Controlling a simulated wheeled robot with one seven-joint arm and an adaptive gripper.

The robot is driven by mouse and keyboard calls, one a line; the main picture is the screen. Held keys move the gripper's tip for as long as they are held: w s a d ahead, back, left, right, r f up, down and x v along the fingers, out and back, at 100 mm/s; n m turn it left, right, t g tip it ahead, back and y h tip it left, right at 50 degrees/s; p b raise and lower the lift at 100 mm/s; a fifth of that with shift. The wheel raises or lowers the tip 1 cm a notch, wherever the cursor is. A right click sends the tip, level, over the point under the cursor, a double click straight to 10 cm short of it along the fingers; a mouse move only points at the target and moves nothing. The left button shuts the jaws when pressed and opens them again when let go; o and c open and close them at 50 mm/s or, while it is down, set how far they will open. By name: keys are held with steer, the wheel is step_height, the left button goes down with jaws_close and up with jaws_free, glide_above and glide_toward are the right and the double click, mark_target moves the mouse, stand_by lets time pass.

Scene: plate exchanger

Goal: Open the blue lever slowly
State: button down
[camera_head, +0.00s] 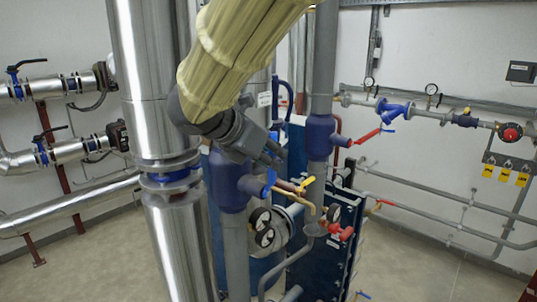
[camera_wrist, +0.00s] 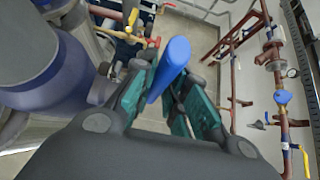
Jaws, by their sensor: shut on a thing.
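The blue lever (camera_wrist: 172,65) stands up between the two green-padded fingers of my gripper (camera_wrist: 168,92) in the wrist view. The gripper is shut on it. The contact itself is partly hidden there by the gripper and arm.
A yellow handle (camera_head: 307,184) and brass piping are close to the right of the lever. A red lever (camera_head: 367,136) sits on the neighbouring blue collar (camera_head: 321,137). Gauges (camera_head: 262,226) hang below. A thick silver pipe (camera_head: 152,80) stands at left.

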steer(key=shift+s+a+f, duration=0.1)
steer(key=shift+s+f, duration=0.05)
steer(key=shift+f, duration=0.15)
steer(key=c, duration=1.4)
jaws_free()
steer(key=shift+r, duration=0.1)
steer(key=shift+r, duration=0.1)
steer(key=v, duration=1.2)
steer(key=shift+a, duration=0.25)
